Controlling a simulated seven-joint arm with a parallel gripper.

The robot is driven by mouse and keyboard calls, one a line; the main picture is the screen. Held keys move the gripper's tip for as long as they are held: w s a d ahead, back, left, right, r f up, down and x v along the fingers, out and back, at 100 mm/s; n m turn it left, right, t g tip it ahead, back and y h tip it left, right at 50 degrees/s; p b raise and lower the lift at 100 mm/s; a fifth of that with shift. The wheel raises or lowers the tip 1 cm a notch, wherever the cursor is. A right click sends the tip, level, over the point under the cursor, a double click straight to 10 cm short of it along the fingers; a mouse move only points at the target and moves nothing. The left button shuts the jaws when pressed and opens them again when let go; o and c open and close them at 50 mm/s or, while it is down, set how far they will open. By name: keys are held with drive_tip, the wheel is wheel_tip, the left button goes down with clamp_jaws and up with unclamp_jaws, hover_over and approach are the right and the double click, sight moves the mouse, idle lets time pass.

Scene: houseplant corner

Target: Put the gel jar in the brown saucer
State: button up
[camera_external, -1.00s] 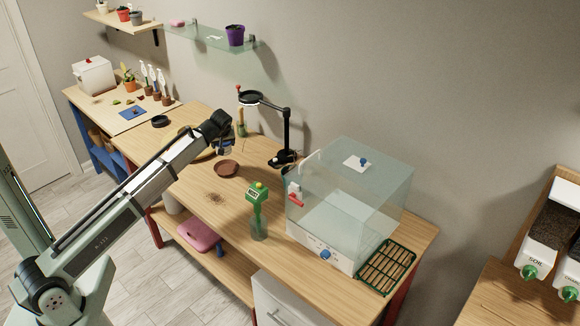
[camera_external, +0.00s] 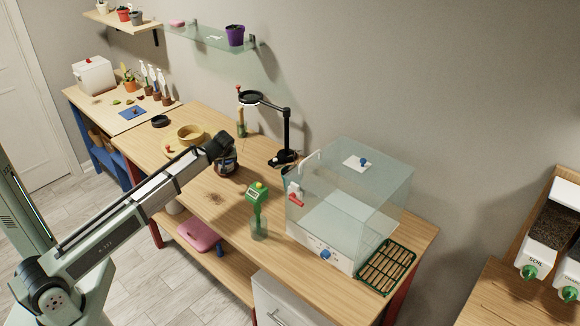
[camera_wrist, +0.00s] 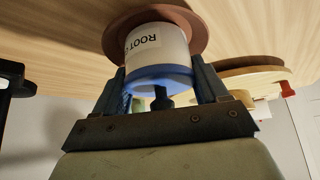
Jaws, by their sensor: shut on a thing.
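My gripper (camera_wrist: 160,82) is shut on the gel jar (camera_wrist: 168,45), a white jar with a blue end and a label reading "ROOT". The blue end is nearest my gripper. In the wrist view, the jar's far end lies within the outline of the brown saucer (camera_wrist: 199,36), whose rim shows around it. I cannot tell whether the jar touches the saucer. In the external view, my gripper (camera_external: 229,165) is low over the middle of the bench at the saucer's place, and mostly hides the jar and saucer.
A yellow round container (camera_external: 190,131) stands behind and left of my gripper. A black ring lamp (camera_external: 287,138) is to the back right.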

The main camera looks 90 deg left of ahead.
drive_tip(key=o, duration=1.8)
drive_tip(key=shift+f, duration=0.1)
drive_tip(key=shift+c, duration=0.2)
drive_tip(key=v, duration=1.2)
